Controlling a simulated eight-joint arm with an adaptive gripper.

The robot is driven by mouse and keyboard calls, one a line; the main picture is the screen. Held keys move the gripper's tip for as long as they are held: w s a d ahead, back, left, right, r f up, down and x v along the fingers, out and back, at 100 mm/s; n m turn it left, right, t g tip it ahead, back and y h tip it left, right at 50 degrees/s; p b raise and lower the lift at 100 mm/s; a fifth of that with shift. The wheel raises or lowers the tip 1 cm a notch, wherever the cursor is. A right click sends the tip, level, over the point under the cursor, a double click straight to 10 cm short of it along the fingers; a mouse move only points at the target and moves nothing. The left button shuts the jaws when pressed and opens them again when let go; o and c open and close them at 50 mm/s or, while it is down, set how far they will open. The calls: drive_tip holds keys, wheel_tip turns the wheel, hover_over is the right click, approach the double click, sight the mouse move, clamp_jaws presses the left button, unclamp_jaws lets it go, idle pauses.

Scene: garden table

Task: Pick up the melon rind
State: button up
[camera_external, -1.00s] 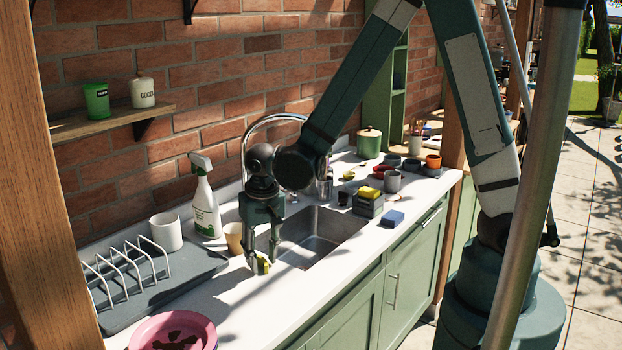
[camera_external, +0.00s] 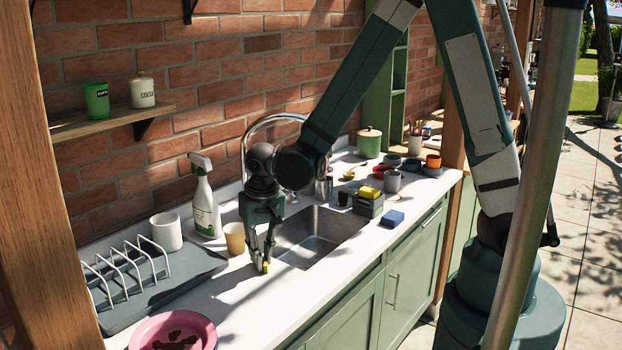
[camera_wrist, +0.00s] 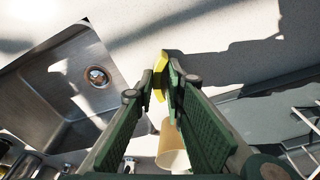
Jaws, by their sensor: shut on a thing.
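The melon rind (camera_wrist: 161,70) is a thin yellow-green curved strip. In the wrist view it stands between my gripper's fingertips (camera_wrist: 161,88), and its far end sticks out past them. My gripper is shut on it. In the external view my gripper (camera_external: 262,265) points down at the white counter, just left of the sink. Only a small yellow bit of the rind (camera_external: 265,267) shows there at the fingertips. I cannot tell whether the rind still touches the counter.
A tan cup (camera_external: 234,238) stands close behind my gripper. The sink (camera_external: 322,235) is to the right. A spray bottle (camera_external: 205,205), a white mug (camera_external: 166,231) and a dish rack (camera_external: 150,285) are to the left. A pink plate (camera_external: 205,330) lies at the front.

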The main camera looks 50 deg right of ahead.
drive_tip(key=shift+r, duration=0.1)
drive_tip(key=shift+r+p, duration=0.35)
drive_tip(key=shift+r, duration=4.55)
drive_tip(key=shift+c, duration=0.2)
